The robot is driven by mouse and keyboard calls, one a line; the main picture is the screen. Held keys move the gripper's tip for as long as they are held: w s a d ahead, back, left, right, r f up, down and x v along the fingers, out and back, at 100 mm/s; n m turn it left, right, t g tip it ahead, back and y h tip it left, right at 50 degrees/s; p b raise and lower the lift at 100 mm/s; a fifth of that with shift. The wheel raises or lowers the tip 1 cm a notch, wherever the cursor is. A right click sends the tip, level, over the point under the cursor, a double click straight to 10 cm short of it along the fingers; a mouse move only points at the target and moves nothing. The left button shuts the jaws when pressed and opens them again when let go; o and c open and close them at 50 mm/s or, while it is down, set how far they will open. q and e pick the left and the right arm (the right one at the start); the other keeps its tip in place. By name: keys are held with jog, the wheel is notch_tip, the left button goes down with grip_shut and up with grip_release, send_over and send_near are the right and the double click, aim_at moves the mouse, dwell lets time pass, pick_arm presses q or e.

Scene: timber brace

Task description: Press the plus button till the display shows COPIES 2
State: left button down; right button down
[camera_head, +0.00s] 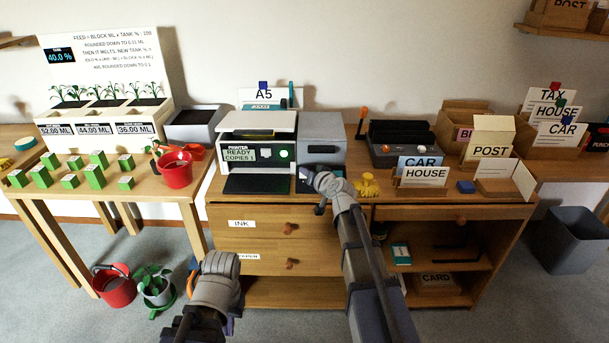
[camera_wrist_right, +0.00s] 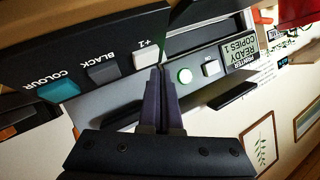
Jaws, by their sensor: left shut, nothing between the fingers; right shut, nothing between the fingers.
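The grey printer (camera_head: 258,150) stands on the wooden cabinet, and its display (camera_head: 240,154) reads PRINTER READY COPIES 1. The display also shows upside down in the right wrist view (camera_wrist_right: 240,45). There, the pale plus button (camera_wrist_right: 146,60), marked +1, sits on a dark panel beside a grey BLACK button (camera_wrist_right: 102,74) and a teal COLOUR button (camera_wrist_right: 60,90). My right gripper (camera_wrist_right: 156,70) is shut and empty, its tips close by the plus button; I cannot tell whether they touch. My left gripper (camera_head: 193,270) is low in front of the cabinet, shut, mostly hidden by its arm.
A dark device (camera_head: 400,143) and letter holders marked POST (camera_head: 490,151) and HOUSE (camera_head: 425,173) stand right of the printer. A red watering can (camera_head: 175,170) and green blocks are on the left table.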

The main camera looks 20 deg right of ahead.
jog(key=shift+w+f, duration=0.1)
jog(key=shift+f, duration=0.1)
jog(key=shift+w+f+b, duration=0.1)
jog(key=shift+f+b, duration=0.1)
jog(key=shift+b, duration=0.15)
jog(key=shift+w+d+f+b, duration=0.1)
jog(key=shift+w+f+b, duration=0.1)
jog(key=shift+f+b, duration=0.15)
dwell(0.8)
jog(key=shift+r, duration=0.1)
jog(key=shift+s+r+p, duration=0.4)
jog(key=shift+r+p, duration=0.25)
jog(key=shift+p, duration=0.1)
jog(key=r+p, duration=0.1)
jog(key=s+r+p, duration=0.1)
jog(key=r+p, duration=0.1)
jog(key=s+a+r+p, duration=0.1)
jog(key=shift+s+r, duration=0.15)
jog(key=shift+s, duration=0.05)
dwell(0.3)
